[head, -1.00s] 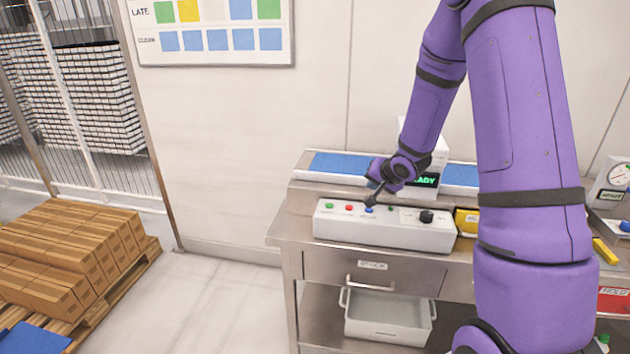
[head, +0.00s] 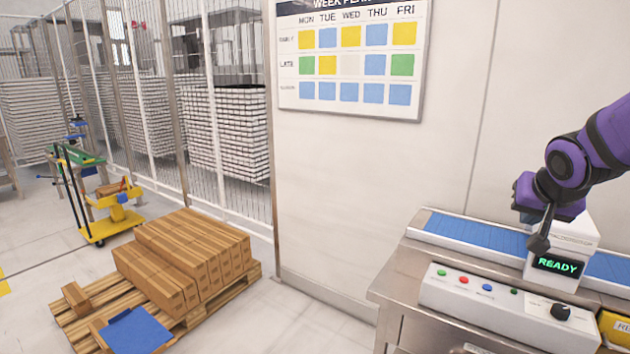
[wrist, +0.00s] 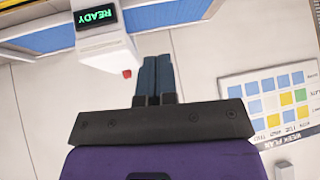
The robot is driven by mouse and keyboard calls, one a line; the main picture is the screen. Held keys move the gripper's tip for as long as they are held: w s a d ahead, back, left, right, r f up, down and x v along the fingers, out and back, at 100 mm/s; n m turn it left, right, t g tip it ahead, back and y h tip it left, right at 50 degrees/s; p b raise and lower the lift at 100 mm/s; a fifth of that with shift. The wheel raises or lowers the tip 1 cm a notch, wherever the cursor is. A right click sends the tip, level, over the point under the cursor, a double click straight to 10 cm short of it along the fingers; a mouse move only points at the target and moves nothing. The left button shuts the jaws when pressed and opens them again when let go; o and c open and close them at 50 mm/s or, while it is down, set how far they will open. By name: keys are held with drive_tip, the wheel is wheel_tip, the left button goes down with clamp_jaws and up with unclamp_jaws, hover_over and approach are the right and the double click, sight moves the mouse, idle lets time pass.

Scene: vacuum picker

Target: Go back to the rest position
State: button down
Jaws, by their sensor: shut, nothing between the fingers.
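My gripper (head: 538,243) is at the right of the head view, shut and empty. It is held above the white control box (head: 480,300) and in front of the white unit (head: 570,238) with the green READY display. In the wrist view my gripper's two dark fingers (wrist: 154,78) are together, with nothing between them. The READY display (wrist: 95,17) shows upside down there, at the upper left. I cannot tell the exact gap between the fingertips and the unit.
The control box has several coloured buttons and a black knob (head: 560,312). A blue conveyor (head: 475,233) runs behind it on the steel bench (head: 392,292). A pallet (head: 255,272) of brown cartons (head: 190,250) stands left. A yellow cart (head: 105,225) stands further back. Floor between pallet and bench is clear.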

drive_tip(key=s+a+r+n, duration=0.1)
drive_tip(key=s+a+r, duration=0.1)
drive_tip(key=s, duration=0.5)
drive_tip(key=s+a+r+n+g+y, duration=0.1)
drive_tip(key=s+a+r+n, duration=0.1)
drive_tip(key=s+a, duration=0.2)
drive_tip(key=s+a+r+n+g+y, duration=0.1)
drive_tip(key=s+a+n, duration=0.1)
drive_tip(key=s, duration=0.8)
drive_tip(key=shift+a+r, duration=0.4)
drive_tip(key=shift+a, duration=0.25)
